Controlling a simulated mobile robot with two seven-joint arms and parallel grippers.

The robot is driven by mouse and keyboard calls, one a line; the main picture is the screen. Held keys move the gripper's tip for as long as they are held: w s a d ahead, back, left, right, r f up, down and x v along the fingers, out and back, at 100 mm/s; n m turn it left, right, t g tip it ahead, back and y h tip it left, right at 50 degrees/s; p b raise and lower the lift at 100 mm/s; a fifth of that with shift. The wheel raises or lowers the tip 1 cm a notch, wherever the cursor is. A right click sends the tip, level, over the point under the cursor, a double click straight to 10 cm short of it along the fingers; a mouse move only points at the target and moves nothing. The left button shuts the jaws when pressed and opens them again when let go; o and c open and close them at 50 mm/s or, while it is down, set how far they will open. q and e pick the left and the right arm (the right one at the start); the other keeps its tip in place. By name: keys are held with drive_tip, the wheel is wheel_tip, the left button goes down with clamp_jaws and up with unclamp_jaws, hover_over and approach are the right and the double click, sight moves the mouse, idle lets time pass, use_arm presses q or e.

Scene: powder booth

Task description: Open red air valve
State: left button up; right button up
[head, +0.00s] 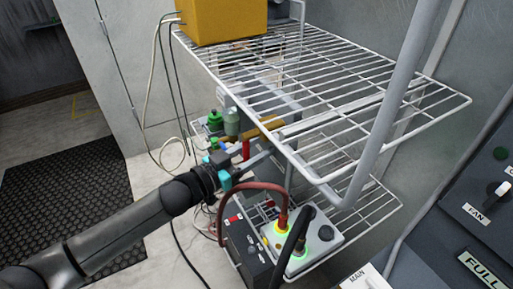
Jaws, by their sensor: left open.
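A small upright red piece (246,149), which looks like the red air valve's handle, shows among the fittings behind the wire shelf. My left arm reaches in from the lower left, and my left gripper (250,155) is open right at this red piece. I cannot tell whether the fingers touch it. The valve's body and pipe are largely hidden by the gripper and the shelf wires. My right gripper is out of view.
A wire rack (430,95) with a thick grey upright stands close on the right. A yellow box (222,20) sits on top. Below, a grey control box (318,240) has red and black hoses. A switch panel (480,215) fills the lower right. A black mat (70,200) lies left.

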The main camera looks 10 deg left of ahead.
use_arm(q)
clamp_jaws()
idle(1.3)
